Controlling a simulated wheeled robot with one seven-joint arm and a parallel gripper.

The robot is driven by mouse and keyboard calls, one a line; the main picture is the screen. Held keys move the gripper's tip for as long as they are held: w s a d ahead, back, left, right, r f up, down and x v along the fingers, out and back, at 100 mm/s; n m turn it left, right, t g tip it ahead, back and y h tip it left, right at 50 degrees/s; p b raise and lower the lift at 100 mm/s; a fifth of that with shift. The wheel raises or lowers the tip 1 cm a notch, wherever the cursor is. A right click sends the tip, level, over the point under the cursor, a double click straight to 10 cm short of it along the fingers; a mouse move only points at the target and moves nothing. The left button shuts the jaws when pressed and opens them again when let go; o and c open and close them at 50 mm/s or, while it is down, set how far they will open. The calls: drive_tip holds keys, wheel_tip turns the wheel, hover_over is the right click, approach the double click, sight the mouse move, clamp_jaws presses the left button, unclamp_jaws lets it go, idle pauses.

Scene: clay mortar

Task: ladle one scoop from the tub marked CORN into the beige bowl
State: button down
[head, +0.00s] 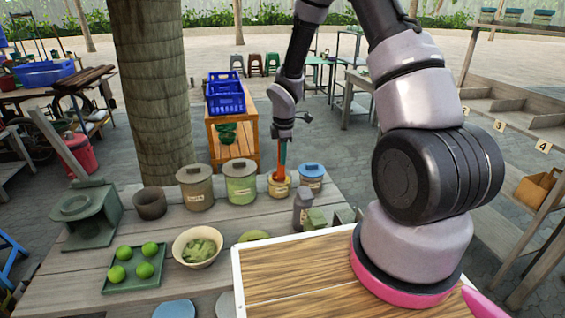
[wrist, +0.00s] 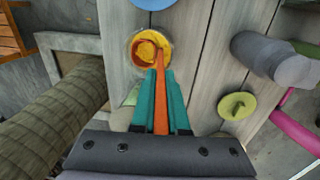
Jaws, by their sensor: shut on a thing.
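My gripper (head: 282,147) is above the open yellow tub (head: 279,192), shut on the orange handle of a ladle (head: 282,171). In the wrist view the teal fingers (wrist: 160,78) clasp the ladle's handle (wrist: 161,112). The ladle's head reaches inside the yellow tub (wrist: 137,37); whether it holds anything is unclear. The yellow tub's label is too small to read, so I cannot confirm CORN. The beige bowl (head: 181,249) stands nearer on the table, left of the tub, with pale green pieces in it.
Lidded tan (head: 196,192), green (head: 240,187) and blue (head: 312,185) tubs flank the yellow tub. A brown pot (head: 150,203), a grey bottle (head: 302,210) and a green tray (head: 120,280) of limes are also on the table. A thick trunk (head: 155,90) rises behind.

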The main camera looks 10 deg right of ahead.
drive_tip(key=shift+r, duration=3.45)
